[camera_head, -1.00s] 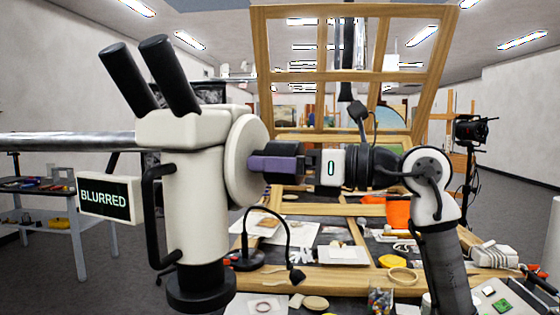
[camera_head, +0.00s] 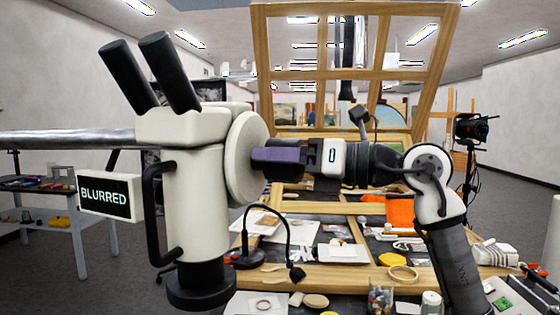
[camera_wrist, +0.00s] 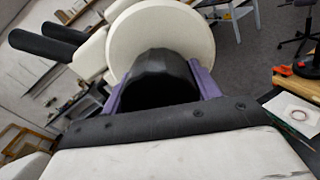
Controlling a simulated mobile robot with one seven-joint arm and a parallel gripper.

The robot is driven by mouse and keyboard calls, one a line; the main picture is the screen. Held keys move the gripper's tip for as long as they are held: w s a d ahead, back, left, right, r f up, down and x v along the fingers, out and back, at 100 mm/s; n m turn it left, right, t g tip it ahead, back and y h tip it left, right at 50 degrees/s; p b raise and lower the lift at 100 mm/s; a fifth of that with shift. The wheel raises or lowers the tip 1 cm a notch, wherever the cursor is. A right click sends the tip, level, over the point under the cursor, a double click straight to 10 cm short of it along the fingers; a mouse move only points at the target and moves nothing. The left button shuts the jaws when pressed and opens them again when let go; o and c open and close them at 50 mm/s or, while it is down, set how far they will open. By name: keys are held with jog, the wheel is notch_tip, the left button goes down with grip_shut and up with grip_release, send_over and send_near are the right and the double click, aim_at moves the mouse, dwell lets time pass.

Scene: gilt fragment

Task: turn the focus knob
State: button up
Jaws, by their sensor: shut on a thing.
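The white microscope head (camera_head: 196,175) with two black eyepieces (camera_head: 150,72) stands at the left. Its large round cream disc (camera_head: 240,158) faces right and also shows in the wrist view (camera_wrist: 180,28). A sign on its left reads "BLURRED" (camera_head: 104,194). The focus knob is dark and faceted in the wrist view (camera_wrist: 158,78), sticking out from the disc. My gripper (camera_head: 268,160), with purple fingers, is shut on the knob, one finger on each side of it in the wrist view (camera_wrist: 158,88). In the head view the fingers largely hide the knob.
A wooden frame (camera_head: 262,80) rises behind my arm. Below lies a cluttered bench with a black gooseneck lamp (camera_head: 246,256), papers, a yellow disc (camera_head: 391,260) and a jar (camera_head: 380,298).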

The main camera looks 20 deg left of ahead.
jog(key=shift+m, duration=1.6)
jog(key=o, duration=1)
jog(key=shift+d, duration=0.1)
jog(key=d+b, duration=0.1)
jog(key=d, duration=0.6)
jog(key=d+b, duration=0.2)
jog(key=d, duration=0.4)
jog(key=shift+w+d, duration=0.2)
jog(key=shift+d, duration=0.15)
